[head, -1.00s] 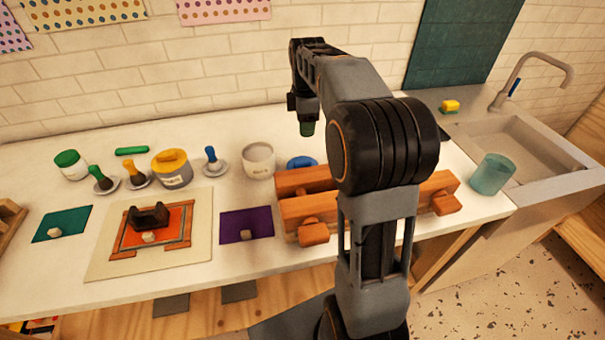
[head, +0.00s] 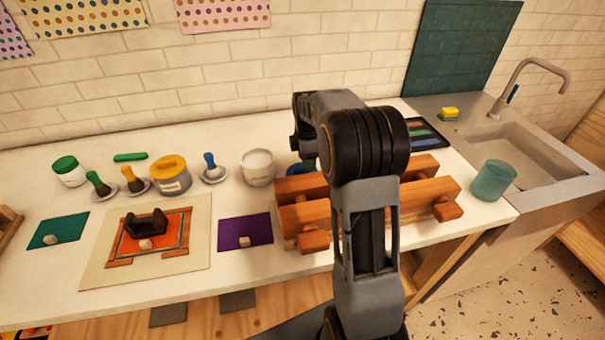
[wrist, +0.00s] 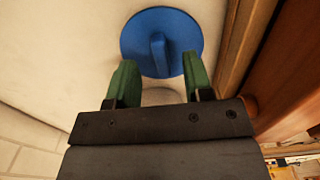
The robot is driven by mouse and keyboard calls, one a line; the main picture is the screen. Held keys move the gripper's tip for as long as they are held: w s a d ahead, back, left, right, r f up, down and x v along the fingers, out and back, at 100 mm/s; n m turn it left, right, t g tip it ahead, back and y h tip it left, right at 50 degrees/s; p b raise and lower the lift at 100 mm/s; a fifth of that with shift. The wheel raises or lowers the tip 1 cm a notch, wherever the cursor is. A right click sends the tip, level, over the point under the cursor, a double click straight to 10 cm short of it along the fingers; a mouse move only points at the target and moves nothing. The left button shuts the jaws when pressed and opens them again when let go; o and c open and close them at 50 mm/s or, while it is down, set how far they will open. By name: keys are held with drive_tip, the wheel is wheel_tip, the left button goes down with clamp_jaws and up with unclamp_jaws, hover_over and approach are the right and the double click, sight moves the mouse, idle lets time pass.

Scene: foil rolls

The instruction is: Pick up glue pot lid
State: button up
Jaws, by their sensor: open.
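The blue round lid (wrist: 140,35) lies flat on the white counter, with a raised ridge handle (wrist: 158,50) across its middle. In the head view the lid (head: 293,170) is partly hidden behind my arm, between the cream pot (head: 258,168) and the wooden press. My gripper (wrist: 160,72) is open and empty, with green fingertips. In the wrist view its fingertips lie either side of the near end of the handle, overlapping the lid's near edge. I cannot tell how far above the lid they are. In the head view my gripper (head: 308,163) is low over the lid.
The wooden press (head: 330,215) stands close on the right of the lid. A yellow-lidded jar (head: 171,176), several coloured brushes and a green-capped jar (head: 69,171) stand to the left. A purple sheet (head: 245,231) lies in front. The counter behind the pot is clear.

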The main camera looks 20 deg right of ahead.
sight(302, 172)
drive_tip(key=shift+f, duration=1.7)
drive_tip(key=shift+c, duration=0.3)
clamp_jaws()
